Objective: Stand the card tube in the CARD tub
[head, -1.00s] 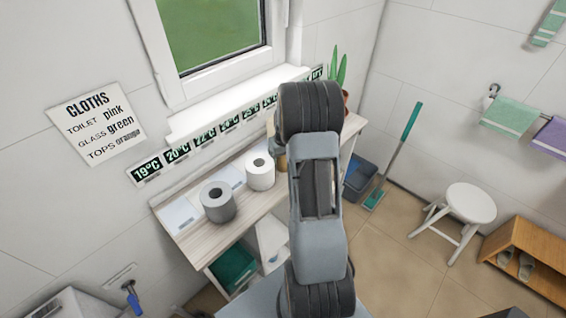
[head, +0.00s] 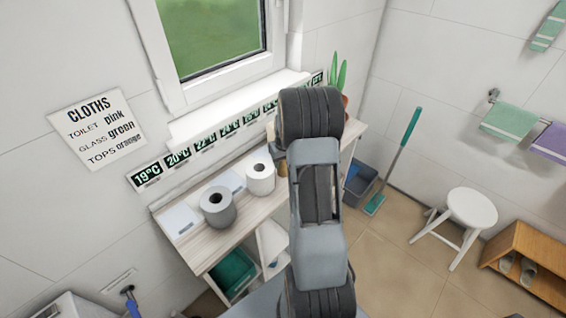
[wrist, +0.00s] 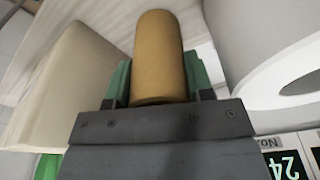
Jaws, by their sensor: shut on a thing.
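The card tube (wrist: 160,55) is a plain brown cylinder in the wrist view. It stands out between the green fingers of my gripper (wrist: 163,85), which is shut on it. In the head view my arm hides the gripper, and only a small brown piece of the tube (head: 283,168) shows at the arm's left edge, above the shelf top. I cannot make out a tub marked CARD. A green tub (head: 232,272) sits on the lower shelf, and a grey-blue bin (head: 360,187) stands on the floor behind the shelf's right end.
A grey roll (head: 217,208) and a white roll (head: 260,178) stand on the wooden shelf top (head: 205,248). In the wrist view a cream block (wrist: 75,85) is left of the tube and a large pale roll (wrist: 265,45) is close on its right. A white stool (head: 470,208) stands right.

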